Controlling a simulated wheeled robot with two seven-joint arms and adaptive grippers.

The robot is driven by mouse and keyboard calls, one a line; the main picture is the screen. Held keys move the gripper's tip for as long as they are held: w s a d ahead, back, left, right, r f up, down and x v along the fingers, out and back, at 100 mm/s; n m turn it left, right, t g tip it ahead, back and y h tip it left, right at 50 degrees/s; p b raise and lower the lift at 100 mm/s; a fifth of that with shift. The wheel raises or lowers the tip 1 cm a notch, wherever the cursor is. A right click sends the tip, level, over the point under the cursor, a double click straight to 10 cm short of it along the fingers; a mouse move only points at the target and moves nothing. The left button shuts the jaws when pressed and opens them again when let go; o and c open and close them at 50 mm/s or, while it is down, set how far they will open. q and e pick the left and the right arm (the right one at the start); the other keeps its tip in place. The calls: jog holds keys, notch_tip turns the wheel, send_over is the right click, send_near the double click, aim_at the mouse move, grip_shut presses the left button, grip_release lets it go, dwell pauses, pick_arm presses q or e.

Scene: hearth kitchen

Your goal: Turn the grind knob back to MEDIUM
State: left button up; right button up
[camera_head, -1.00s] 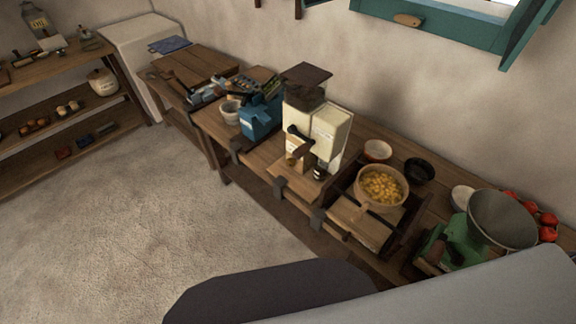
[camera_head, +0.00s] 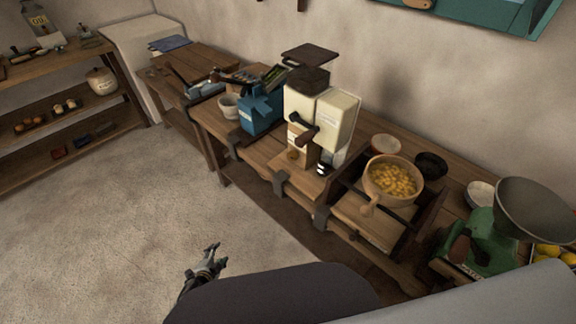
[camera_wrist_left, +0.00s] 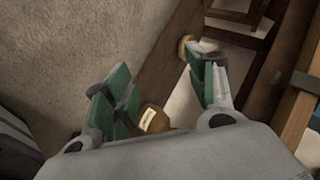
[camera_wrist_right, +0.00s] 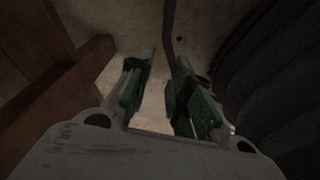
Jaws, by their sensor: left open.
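A cream grinder (camera_head: 300,101) with a dark hopper (camera_head: 308,80) stands on the bench in the head view. A dark handle or knob (camera_head: 304,137) shows on its front. I cannot tell which part is the grind knob, and no setting marks are readable. My left gripper (camera_head: 208,262) is low over the floor in front of the bench, well apart from the grinder. In the left wrist view its fingers (camera_wrist_left: 160,75) are spread and empty. My right gripper (camera_wrist_right: 160,66) shows only in its wrist view, its fingers apart with nothing between them.
Left of the grinder is a blue device (camera_head: 259,113). Right of it are a bowl of yellow pieces (camera_head: 377,193), small bowls and a green scale (camera_head: 478,250). Dark clamps (camera_head: 280,184) stick out from the bench's front edge. The floor in front is clear.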

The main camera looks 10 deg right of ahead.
aim_at(290, 158)
pick_arm(q)
jog(key=w+d+r+m+t+h+b, duration=0.1)
jog(key=w+d+r+m+h+b, duration=0.1)
jog(key=w+d+r+m, duration=0.3)
jog(key=w+d+r+m+t+h+b, duration=0.1)
jog(key=w+d+r+m+h+b, duration=0.2)
jog(key=r, duration=0.5)
jog(key=w+d+r+m+t+h+b, duration=0.1)
jog(key=w+d+r+m+b, duration=0.1)
jog(key=w+d+r+m, duration=0.3)
jog(key=s+d+r+m+g+h+b, duration=0.1)
jog(key=s+d+r+m+h+b, duration=0.1)
jog(key=r+m, duration=0.4)
jog(key=s+d+r+m+g+h+b, duration=0.1)
jog(key=s+d+r+m+h+b, duration=0.1)
jog(key=r+m, duration=0.4)
jog(key=s+d+r+m+h+b, duration=0.2)
jog(key=d+r+m+b, duration=0.1)
jog(key=r+m, duration=0.3)
jog(key=shift+d+g, duration=0.4)
jog(key=shift+d, duration=0.45)
pick_arm(e)
jog(key=w+a+r, duration=0.1)
jog(key=w+a, duration=0.2)
jog(key=w, duration=0.9)
jog(key=shift+t, duration=0.4)
pick_arm(q)
jog(key=shift+w+d, duration=0.1)
pick_arm(e)
jog(key=shift+a, duration=0.1)
